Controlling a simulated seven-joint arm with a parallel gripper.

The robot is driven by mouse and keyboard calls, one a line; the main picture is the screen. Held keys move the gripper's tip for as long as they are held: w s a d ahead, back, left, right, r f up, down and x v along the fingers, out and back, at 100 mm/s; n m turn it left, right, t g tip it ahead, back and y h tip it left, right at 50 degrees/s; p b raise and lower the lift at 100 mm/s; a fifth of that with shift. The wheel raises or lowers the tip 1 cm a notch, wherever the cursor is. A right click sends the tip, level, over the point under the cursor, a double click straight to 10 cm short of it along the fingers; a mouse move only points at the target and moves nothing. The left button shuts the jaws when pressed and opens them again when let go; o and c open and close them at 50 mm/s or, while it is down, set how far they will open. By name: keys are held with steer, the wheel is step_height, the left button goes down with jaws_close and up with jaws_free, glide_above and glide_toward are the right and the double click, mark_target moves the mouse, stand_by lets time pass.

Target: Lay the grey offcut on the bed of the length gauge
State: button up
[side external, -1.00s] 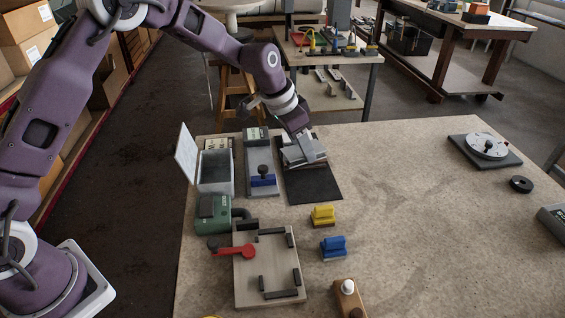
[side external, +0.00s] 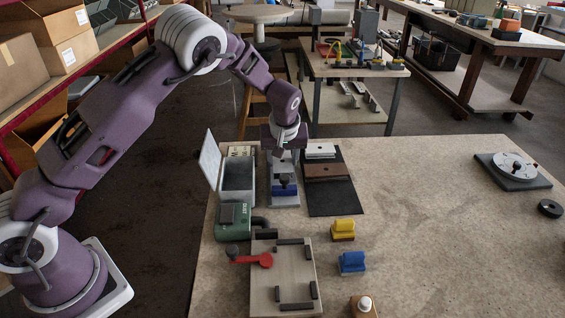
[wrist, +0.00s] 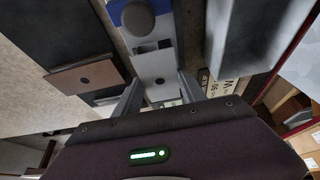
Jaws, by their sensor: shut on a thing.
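My gripper (wrist: 160,92) is shut on the grey offcut (wrist: 158,68), a pale grey strip with a dark hole, between its fingers. In the side external view my gripper (side external: 284,153) points down over the far part of the length gauge (side external: 286,201). The gauge is a grey bed with a blue block (side external: 284,190) and black knob, which also show in the wrist view (wrist: 137,18). The offcut is mostly hidden in the side view. I cannot tell whether it touches the bed.
A dark mat (side external: 335,203) right of the gauge bears a brown piece (side external: 326,172) and a pale piece (side external: 320,150). Left is an open grey box (side external: 238,178) with a raised lid. A green device (side external: 233,222) and clamp board (side external: 285,266) stand in front.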

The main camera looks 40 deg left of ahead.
steer(key=shift+f, duration=0.6)
steer(key=shift+f, duration=0.1)
steer(key=o, duration=1.4)
steer(key=shift+a, duration=0.1)
steer(key=shift+s, duration=0.1)
steer(key=v, duration=1.2)
